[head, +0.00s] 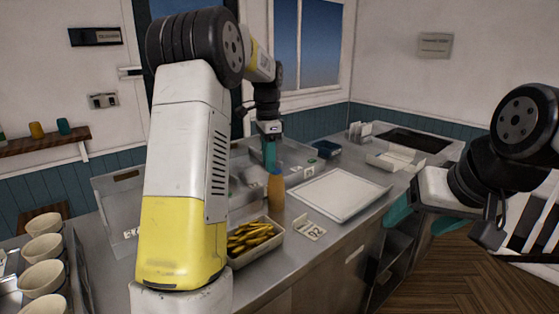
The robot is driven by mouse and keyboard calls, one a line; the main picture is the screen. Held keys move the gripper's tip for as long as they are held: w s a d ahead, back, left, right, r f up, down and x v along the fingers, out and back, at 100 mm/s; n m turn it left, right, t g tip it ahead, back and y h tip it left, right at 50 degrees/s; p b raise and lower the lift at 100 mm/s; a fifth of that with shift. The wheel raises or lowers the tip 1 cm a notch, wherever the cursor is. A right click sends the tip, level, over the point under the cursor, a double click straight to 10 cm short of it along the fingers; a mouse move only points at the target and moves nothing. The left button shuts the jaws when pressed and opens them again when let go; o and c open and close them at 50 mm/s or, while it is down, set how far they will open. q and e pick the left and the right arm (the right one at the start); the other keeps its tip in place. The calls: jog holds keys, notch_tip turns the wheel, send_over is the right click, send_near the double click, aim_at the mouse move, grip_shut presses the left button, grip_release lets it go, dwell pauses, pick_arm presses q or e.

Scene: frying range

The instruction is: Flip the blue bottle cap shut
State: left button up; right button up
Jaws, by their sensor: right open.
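My left arm hides part of the counter.
A tray of yellow fries (250,237) and a small numbered card (308,230) sit in front of the bottle. A white board (339,193) lies to the right. A dark blue container (327,149) stands behind.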

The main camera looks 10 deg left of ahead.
pick_arm(q)
grip_shut()
jog(key=shift+w+d+y, duration=0.1)
jog(key=shift+d+y, duration=0.05)
jog(key=shift+y, duration=0.15)
jog(key=shift+w+d+g+y, duration=0.2)
jog(key=shift+d+g+y, duration=0.1)
jog(key=shift+g+y, duration=0.3)
jog(key=shift+w+d+f+g+y, duration=0.1)
jog(key=shift+d+g+y, duration=0.2)
jog(key=shift+y, duration=0.4)
jog(key=shift+w+d+f+g+y, duration=0.15)
jog(key=shift+g+y, duration=0.3)
jog(key=shift+y, duration=0.25)
jog(key=shift+w+d+g+y, duration=0.1)
jog(key=shift+d+g+y, duration=0.2)
jog(key=shift+y, duration=0.4)
jog(key=shift+a, duration=0.1)
jog(key=o, duration=0.9)
grip_release()
